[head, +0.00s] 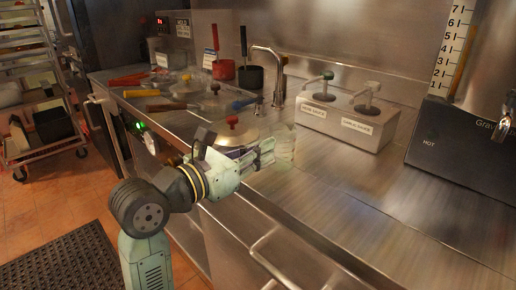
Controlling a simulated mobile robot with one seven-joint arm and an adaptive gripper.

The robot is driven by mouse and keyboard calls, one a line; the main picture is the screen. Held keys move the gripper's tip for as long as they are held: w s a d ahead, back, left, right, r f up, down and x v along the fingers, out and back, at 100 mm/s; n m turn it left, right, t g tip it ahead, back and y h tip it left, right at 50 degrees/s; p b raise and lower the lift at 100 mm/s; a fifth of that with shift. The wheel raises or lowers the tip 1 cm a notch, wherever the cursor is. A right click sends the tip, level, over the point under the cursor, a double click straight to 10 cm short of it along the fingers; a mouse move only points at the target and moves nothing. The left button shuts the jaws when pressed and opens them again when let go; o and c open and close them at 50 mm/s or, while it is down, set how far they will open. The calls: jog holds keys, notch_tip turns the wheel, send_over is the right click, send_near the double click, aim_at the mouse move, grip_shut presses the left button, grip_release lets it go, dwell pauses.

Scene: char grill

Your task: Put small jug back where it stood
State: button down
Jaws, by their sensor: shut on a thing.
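My gripper (268,153) reaches over the front part of the steel counter (330,200), pointing right. It is shut on a clear, see-through small jug (284,144) at its fingertips. The jug looks upright, but its outline is faint. I cannot tell whether its base touches the counter. My gripper hides part of its left side.
A round metal lid with a red knob (232,121) lies just behind my gripper. A tap (277,75) and a pump dispenser box (345,118) stand behind. Several coloured-handled tools (165,106) lie at left. A black dispenser (455,150) is at right. The counter's right front is clear.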

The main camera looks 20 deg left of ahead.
jog(key=shift+f, duration=0.2)
jog(key=c, duration=1.7)
grip_release()
jog(key=shift+o, duration=0.2)
jog(key=shift+r, duration=0.15)
